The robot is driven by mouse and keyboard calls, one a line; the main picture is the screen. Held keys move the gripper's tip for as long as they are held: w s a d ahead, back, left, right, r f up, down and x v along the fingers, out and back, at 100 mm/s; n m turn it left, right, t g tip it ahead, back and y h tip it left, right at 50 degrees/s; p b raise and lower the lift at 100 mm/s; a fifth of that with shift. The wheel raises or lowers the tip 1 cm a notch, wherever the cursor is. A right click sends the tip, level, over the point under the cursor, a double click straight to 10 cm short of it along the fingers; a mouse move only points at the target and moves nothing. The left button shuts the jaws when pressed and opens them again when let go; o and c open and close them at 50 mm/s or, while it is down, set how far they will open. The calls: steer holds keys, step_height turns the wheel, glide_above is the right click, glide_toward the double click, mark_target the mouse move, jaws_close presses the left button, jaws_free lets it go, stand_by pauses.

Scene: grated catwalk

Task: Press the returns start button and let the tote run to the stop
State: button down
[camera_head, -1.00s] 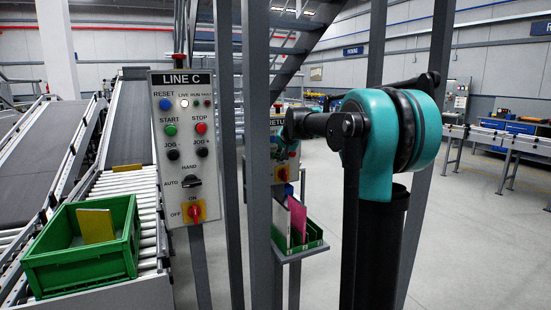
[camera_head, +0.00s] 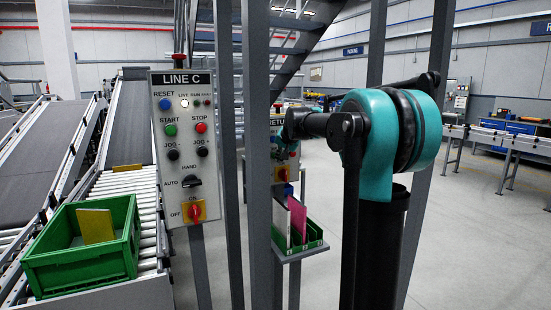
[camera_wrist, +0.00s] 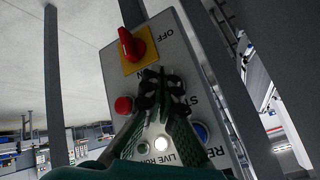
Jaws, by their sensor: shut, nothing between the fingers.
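The returns panel (camera_head: 294,176), its label partly cut to "RETU", stands behind posts and my arm in the head view. In the wrist view the grey panel (camera_wrist: 185,42) appears upside down. It has a red switch on a yellow plate (camera_wrist: 131,44), a red button (camera_wrist: 124,105), a blue button (camera_wrist: 201,131) and a lit white lamp (camera_wrist: 161,144). My gripper (camera_wrist: 160,87) is shut and empty, its fingertips over the panel near partly covered "ST" lettering. The start button is hidden; contact cannot be told. A green tote (camera_head: 85,272) holding a yellow card sits on rollers.
The LINE C panel (camera_head: 181,150) stands on a post at left, with its own buttons. Grey uprights (camera_head: 257,150) stand between it and my arm. A small shelf (camera_head: 300,254) below the returns panel holds folders in a green tray. Open floor lies at right.

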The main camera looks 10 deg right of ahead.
steer(key=shift+w+a, duration=0.15)
steer(key=shift+w, duration=0.25)
steer(key=shift+w+a, duration=0.25)
steer(key=shift+w, duration=0.5)
stand_by(1.2)
stand_by(0.3)
steer(key=shift+s+d, duration=0.2)
steer(key=shift+s, duration=0.4)
steer(key=shift+s+d, duration=0.2)
steer(key=shift+s, duration=0.35)
